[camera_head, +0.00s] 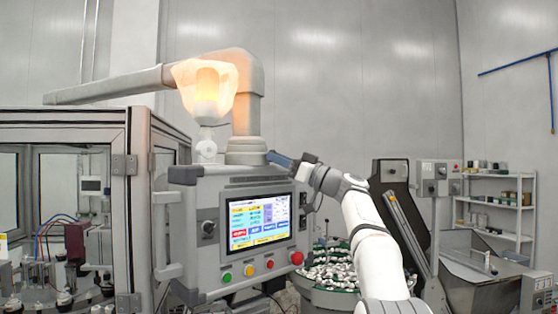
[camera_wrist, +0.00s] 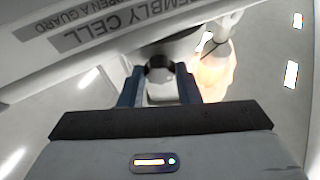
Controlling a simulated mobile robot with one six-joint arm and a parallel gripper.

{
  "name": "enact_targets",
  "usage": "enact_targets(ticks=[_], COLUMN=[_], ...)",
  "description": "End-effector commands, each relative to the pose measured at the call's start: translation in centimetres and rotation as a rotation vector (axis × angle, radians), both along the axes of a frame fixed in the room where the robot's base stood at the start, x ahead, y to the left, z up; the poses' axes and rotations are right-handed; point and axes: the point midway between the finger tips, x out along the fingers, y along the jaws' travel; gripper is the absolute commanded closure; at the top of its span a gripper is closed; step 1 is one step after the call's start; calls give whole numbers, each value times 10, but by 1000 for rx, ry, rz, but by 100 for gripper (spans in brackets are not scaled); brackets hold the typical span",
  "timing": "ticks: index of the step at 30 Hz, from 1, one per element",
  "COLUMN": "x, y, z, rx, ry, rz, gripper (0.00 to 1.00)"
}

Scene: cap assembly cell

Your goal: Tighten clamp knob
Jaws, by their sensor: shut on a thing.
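The clamp knob (camera_wrist: 159,70) is a small dark round piece between the two blue fingers of my gripper (camera_wrist: 159,88) in the wrist view. My gripper is shut on it. In the head view my gripper (camera_head: 273,157) reaches in from the right to the top of the control panel, beside the base of the grey support column (camera_head: 246,150). The knob is hidden behind the fingers there. How tight it is cannot be told.
The control panel (camera_head: 205,184) has a lit screen (camera_head: 258,221) and several buttons below it. A glowing orange lamp (camera_head: 207,88) stands close to the column. A guarded machine (camera_head: 125,190) is at left, a bowl of parts (camera_head: 330,277) below my arm, and shelves (camera_head: 497,202) at right.

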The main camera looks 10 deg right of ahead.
Motion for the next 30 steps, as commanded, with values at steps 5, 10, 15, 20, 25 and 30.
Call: enact_targets(ticks=[5, 10, 15, 20, 25, 30], x=[-1, -2, -3, -4, -4, -4], y=[-4, -4, -4, -4, -4, -4], z=[0, -1, -1, 0, 1, 1], rx=[9, 48, 113, 177, 238, 281], ry=[14, 71, 166, 262, 352, 414], rz=[7, 7, 5, 5, 6, 6], gripper=[93, 93, 93, 93, 93, 93])
